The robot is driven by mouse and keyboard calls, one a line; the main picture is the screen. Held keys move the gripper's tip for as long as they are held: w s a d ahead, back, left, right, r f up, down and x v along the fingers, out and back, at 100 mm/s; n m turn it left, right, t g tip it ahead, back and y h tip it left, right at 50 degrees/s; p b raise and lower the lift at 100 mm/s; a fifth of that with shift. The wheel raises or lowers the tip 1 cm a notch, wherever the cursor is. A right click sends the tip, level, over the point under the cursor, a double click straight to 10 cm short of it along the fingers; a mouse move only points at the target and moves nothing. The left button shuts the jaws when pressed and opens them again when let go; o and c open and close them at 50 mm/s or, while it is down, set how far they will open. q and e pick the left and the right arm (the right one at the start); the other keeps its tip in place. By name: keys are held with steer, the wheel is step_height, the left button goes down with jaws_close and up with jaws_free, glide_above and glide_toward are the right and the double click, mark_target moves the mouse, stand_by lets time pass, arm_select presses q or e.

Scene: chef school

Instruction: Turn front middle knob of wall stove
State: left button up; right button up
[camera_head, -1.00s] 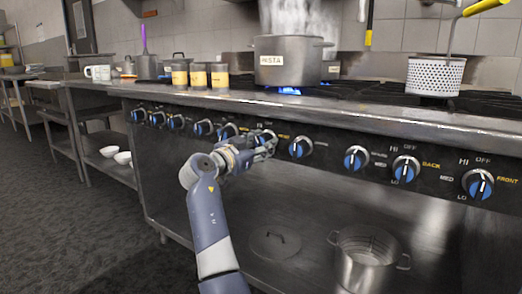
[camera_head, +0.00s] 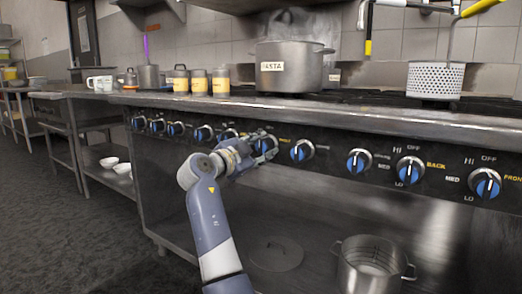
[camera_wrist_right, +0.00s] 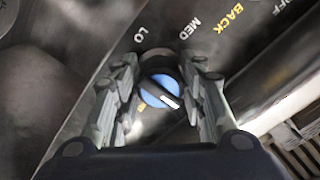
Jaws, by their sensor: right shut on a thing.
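My right gripper (camera_head: 266,146) is at the stove's front panel in the head view, around a blue knob near the middle of the row. The right wrist view shows this blue knob (camera_wrist_right: 159,94) between the two fingers, which are shut on it. Its white pointer mark slants to the lower right, away from the LO and MED labels. A BACK label is printed beyond. The fingers hide most of this knob in the head view. My left gripper is not in view.
More blue knobs line the panel, including one just right of my gripper (camera_head: 302,150). A pasta pot (camera_head: 291,78) and a white perforated basket (camera_head: 435,81) stand on the stove top (camera_head: 350,112). A metal pot (camera_head: 371,266) and a lid (camera_head: 275,253) are on the lower shelf.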

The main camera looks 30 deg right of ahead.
steer(key=o, duration=1.1)
steer(key=shift+d, duration=0.1)
steer(key=shift+c, duration=0.2)
steer(key=v, duration=1.2)
